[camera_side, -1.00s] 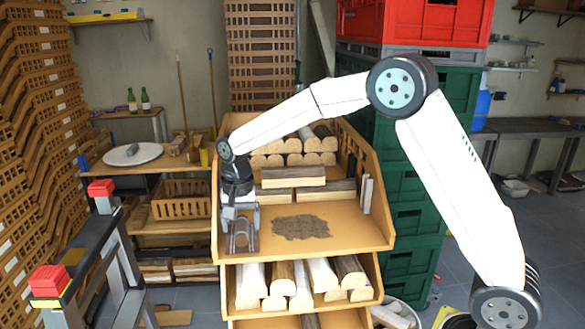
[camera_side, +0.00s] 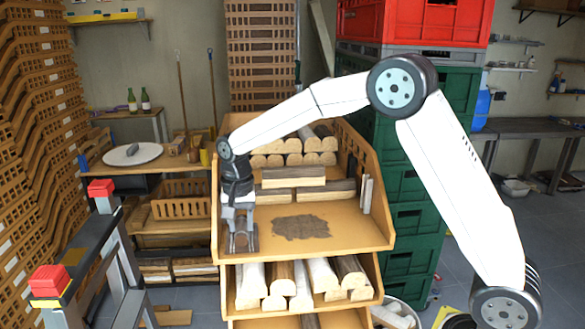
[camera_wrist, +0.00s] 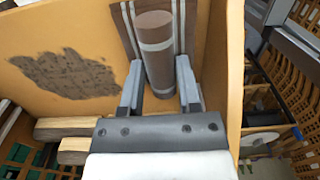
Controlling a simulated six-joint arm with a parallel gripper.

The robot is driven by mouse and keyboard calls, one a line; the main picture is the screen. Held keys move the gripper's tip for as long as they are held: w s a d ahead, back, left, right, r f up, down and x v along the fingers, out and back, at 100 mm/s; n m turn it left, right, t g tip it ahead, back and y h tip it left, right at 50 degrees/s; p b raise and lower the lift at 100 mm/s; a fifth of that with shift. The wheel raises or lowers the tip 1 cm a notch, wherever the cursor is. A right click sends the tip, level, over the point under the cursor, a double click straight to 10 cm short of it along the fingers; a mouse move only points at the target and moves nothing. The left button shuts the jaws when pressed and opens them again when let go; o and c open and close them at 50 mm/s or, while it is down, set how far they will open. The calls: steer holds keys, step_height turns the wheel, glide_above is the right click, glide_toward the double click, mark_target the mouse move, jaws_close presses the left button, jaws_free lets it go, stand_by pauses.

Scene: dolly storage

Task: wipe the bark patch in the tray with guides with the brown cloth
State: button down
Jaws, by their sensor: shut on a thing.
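The brown cloth (camera_wrist: 126,28) is a flat striped piece with a rolled brown grip on top. It lies at the left end of the top tray and also shows in the side view (camera_side: 250,246). My gripper (camera_wrist: 159,65) points down with its fingers on either side of the roll, shut on it; in the side view my gripper (camera_side: 241,232) is low over the tray floor. The bark patch (camera_side: 301,227) is a dark, rough-edged patch on the tray (camera_side: 348,238), right of the cloth and apart from it. In the wrist view the patch (camera_wrist: 65,75) is to the left.
Split logs (camera_side: 293,177) lie along the tray's back, behind the patch. Upright pale slats (camera_side: 367,194) stand near its right wall. A lower tray (camera_side: 372,302) holds more logs. Green crates (camera_side: 413,219) stand to the right. The floor between cloth and patch is clear.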

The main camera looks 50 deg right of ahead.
mark_target(242, 224)
steer(key=shift+r, duration=0.15)
steer(key=shift+r, duration=2.85)
steer(key=shift+d, duration=0.1)
steer(key=s+d+r, duration=0.1)
steer(key=s+d, duration=0.4)
steer(key=d, duration=0.3)
steer(key=s+d+r, duration=0.1)
steer(key=s+d, duration=0.4)
steer(key=d, duration=0.3)
steer(key=shift+s, duration=0.3)
steer(key=shift+f, duration=0.1)
steer(key=shift+f, duration=3.35)
steer(key=shift+w+a, duration=3.6)
